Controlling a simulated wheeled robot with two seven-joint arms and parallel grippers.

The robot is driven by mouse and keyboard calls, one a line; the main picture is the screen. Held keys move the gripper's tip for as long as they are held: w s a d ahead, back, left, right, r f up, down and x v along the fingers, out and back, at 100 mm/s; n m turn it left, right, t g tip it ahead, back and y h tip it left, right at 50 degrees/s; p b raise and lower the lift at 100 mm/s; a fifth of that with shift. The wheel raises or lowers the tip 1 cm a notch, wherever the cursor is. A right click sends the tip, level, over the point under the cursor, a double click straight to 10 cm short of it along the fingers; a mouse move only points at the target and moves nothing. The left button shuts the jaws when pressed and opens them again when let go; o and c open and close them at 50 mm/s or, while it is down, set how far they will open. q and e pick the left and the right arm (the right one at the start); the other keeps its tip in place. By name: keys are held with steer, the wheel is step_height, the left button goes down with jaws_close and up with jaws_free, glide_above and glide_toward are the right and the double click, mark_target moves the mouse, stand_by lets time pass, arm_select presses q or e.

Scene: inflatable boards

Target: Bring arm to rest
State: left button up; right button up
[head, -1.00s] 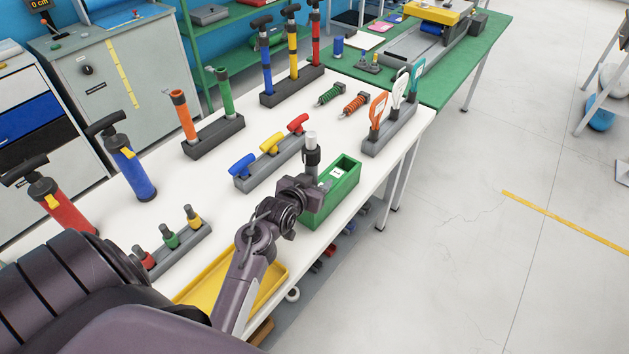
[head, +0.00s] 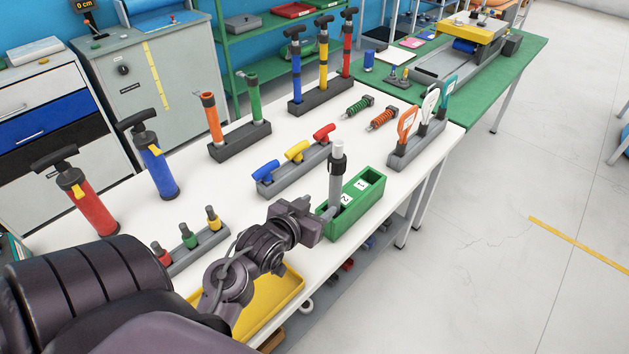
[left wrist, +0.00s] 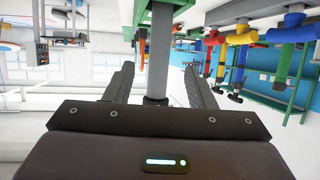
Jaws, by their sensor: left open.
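A grey tube (head: 336,180) with a black collar and a pale top stands upright at the near left part of the green box (head: 372,199). The box has white labels 1 and 2. My left gripper (head: 326,214) is low beside the tube, at the box's left side. In the left wrist view, its fingers are spread apart, and the grey tube (left wrist: 158,50) runs between them with gaps on both sides. The tube's foot is hidden. My right gripper is not in view.
The white table (head: 215,190) holds a grey rack (head: 290,170) of coloured T-handles, a rack of small plugs (head: 188,240), red (head: 88,205) and blue (head: 160,170) pumps. A yellow tray (head: 268,305) lies below my left arm. Open floor is to the right.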

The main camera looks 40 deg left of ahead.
arm_select(q)
steer(key=shift+s+r, duration=0.1)
steer(key=shift+s, duration=0.1)
stand_by(0.5)
steer(key=s+d+f+m+g+h, duration=0.2)
steer(key=s+d+f+m+g, duration=0.15)
steer(key=s+d+g, duration=0.7)
steer(key=s+d+f, duration=0.1)
steer(key=s+f, duration=0.1)
steer(key=f, duration=1.3)
steer(key=s+d+f, duration=0.1)
steer(key=f, duration=1.4)
steer(key=s+a+f+g, duration=0.1)
steer(key=s+f, duration=0.8)
steer(key=s, duration=0.1)
steer(key=s+a+f+g, duration=0.1)
steer(key=s+a+f, duration=0.1)
steer(key=s+f, duration=0.8)
steer(key=shift+a+f+b, duration=0.3)
steer(key=shift+b, duration=0.05)
